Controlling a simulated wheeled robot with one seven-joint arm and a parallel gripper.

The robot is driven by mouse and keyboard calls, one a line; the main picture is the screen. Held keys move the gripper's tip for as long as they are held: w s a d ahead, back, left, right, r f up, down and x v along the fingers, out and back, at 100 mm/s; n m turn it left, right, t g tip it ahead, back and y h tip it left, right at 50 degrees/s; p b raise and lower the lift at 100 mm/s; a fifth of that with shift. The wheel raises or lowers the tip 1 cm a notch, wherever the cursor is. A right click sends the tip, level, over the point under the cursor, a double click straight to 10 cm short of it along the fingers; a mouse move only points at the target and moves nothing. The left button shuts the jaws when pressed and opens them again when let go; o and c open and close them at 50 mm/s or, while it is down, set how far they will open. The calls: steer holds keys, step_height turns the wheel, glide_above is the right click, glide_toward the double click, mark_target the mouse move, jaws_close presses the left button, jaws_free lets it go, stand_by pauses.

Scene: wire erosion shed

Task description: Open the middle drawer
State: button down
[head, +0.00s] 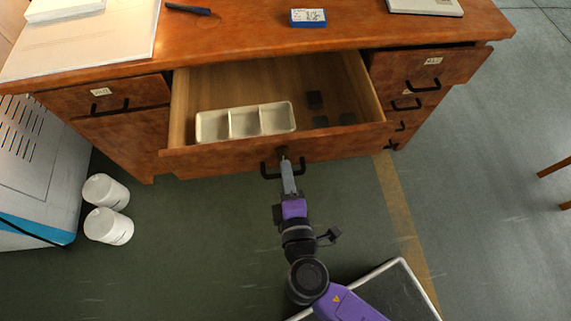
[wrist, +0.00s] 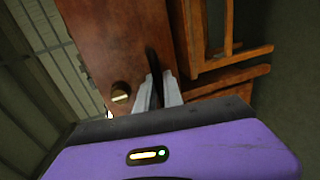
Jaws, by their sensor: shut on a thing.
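The middle drawer (head: 345,145) of the wooden desk is pulled well out, and its inside shows in the head view. Its black handle (head: 268,172) is on the drawer front. My gripper (head: 285,160) is at this handle, shut on it. In the wrist view my two pale fingers (wrist: 158,92) close around the dark handle bar (wrist: 153,62) in front of the reddish wooden drawer front (wrist: 110,40). Inside the drawer lie a white tray with three compartments (head: 246,138) and several small dark blocks (head: 315,99).
Left and right desk columns have more drawers with black handles (head: 408,104). Two white tubs (head: 108,226) stand on the floor beside a grey-white machine (head: 35,165). A blue-and-white box (head: 308,18) and a pen (head: 188,9) lie on the desktop (head: 240,28).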

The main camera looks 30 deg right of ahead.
steer(key=shift+a, duration=0.1)
steer(key=c, duration=1.5)
jaws_free()
steer(key=shift+s, duration=0.1)
steer(key=shift+v, duration=3.85)
